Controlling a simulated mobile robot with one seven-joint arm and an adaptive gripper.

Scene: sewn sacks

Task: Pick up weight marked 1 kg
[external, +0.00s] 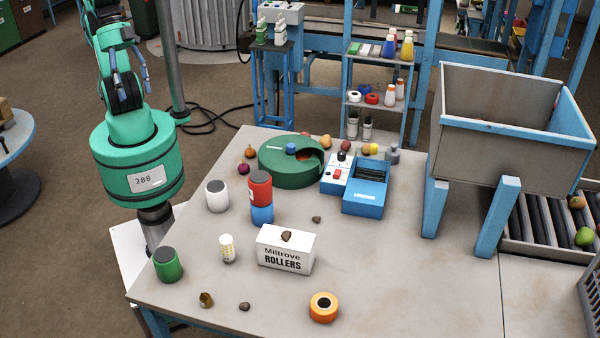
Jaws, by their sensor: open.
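A small grey knobbed object (392,154), shaped like a weight, stands near the back edge of the table, right of the blue box. Its marking is too small to read, and I see no legible 1 kg mark on anything. My gripper (138,97) is at the upper left, above my green arm housing and beyond the table's left edge. Its fingers are apart, and it is empty and far from the grey object.
On the table (400,265) are a green round device (290,178), a blue box (364,198), a white rollers box (285,252), stacked red (260,187) and blue cans, and an orange roll (323,307). A grey hopper (495,120) stands at right. The front right is clear.

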